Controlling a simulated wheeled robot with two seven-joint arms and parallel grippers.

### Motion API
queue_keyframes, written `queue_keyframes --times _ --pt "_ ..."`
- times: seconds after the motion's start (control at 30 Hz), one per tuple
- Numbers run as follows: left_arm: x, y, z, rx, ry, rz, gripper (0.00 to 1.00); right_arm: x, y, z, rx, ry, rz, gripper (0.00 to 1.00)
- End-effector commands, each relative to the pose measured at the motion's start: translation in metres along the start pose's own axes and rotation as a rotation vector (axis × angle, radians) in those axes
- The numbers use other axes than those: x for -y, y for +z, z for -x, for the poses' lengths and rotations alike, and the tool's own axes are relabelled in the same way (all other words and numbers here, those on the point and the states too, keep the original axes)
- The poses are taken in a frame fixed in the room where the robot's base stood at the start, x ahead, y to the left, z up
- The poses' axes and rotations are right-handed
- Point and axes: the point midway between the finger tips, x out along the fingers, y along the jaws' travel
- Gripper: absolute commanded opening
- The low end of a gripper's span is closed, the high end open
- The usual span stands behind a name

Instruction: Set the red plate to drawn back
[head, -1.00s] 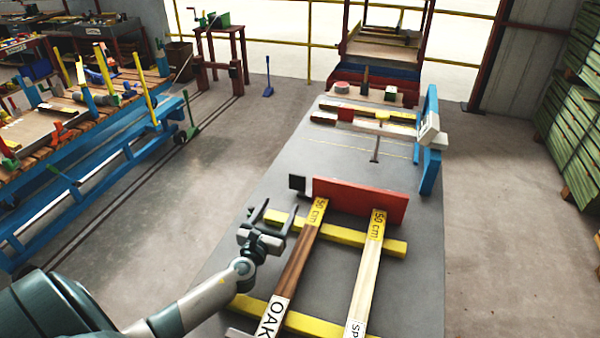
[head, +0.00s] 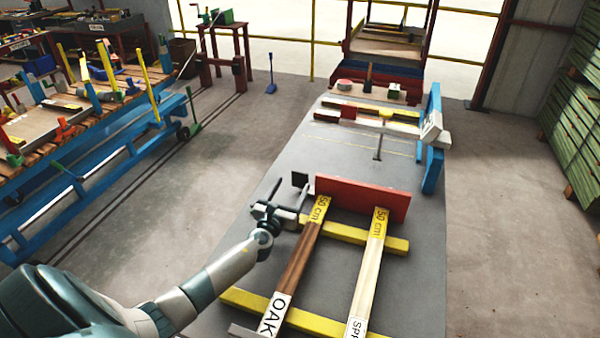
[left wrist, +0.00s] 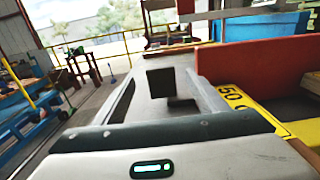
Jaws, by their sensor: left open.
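The red plate (head: 363,199) stands upright across the far ends of two wooden bars on the grey table. It also shows in the left wrist view (left wrist: 265,68) at the right. A small black block (head: 300,180) stands at the plate's left end; in the left wrist view the black block (left wrist: 160,82) is beyond my fingers. My left gripper (head: 289,198) is open, just short of the block and left of the plate, with nothing seen between its fingers. My right gripper is not in view.
The bars marked OAK (head: 297,262) and 50 cm (head: 368,265) lie over yellow crosspieces (head: 345,233). A blue frame (head: 431,150) stands at the table's right edge. More bars and small items lie at the far end.

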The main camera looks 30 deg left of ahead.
Motion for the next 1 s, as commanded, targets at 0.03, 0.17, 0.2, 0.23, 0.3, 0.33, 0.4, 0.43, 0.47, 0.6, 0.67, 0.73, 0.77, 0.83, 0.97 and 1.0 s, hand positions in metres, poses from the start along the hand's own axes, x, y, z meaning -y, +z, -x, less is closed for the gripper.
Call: queue_keyframes --times 0.03,0.17,0.2,0.23,0.3,0.33,0.4,0.43,0.47,0.6,0.67,0.73,0.77,0.83,0.97,1.0 --pt "0.000 0.000 -0.010 0.002 0.002 0.000 0.66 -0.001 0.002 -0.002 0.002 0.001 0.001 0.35" --pt "0.000 0.001 -0.032 0.002 0.001 0.000 0.66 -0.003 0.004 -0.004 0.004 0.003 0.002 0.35" --pt "0.000 -0.001 -0.038 0.002 0.002 0.000 0.66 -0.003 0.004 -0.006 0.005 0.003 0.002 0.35" --pt "0.000 -0.001 -0.043 0.002 0.002 0.000 0.66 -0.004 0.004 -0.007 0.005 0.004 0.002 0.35" --pt "0.000 0.000 -0.053 0.002 0.002 0.000 0.66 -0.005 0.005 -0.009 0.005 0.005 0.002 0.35" --pt "0.000 -0.001 -0.057 0.001 0.001 0.000 0.66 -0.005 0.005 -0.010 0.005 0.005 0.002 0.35" --pt "0.000 -0.001 -0.066 0.001 0.001 0.000 0.66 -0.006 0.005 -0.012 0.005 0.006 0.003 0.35" --pt "0.000 -0.001 -0.069 0.002 0.001 0.000 0.66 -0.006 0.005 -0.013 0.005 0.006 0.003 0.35" --pt "0.000 -0.001 -0.072 0.001 0.001 0.000 0.66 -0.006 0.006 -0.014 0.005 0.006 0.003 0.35" --pt "0.000 -0.001 -0.082 0.001 0.001 0.000 0.66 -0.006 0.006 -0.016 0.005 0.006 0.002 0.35" --pt "0.000 0.000 -0.085 0.001 0.000 0.000 0.66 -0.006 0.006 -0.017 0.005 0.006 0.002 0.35" --pt "0.000 0.000 -0.086 0.001 0.000 0.000 0.66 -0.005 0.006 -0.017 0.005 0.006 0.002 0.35" --pt "0.000 0.000 -0.086 0.000 0.000 0.000 0.66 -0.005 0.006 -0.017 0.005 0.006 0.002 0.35" --pt "0.000 0.000 -0.087 0.000 0.000 0.000 0.66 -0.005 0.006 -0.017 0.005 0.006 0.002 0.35" --pt "0.000 0.000 -0.087 0.000 0.000 0.000 0.66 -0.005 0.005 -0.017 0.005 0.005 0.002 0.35" --pt "0.000 0.000 -0.087 0.000 0.000 0.000 0.66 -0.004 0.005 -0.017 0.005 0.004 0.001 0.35"
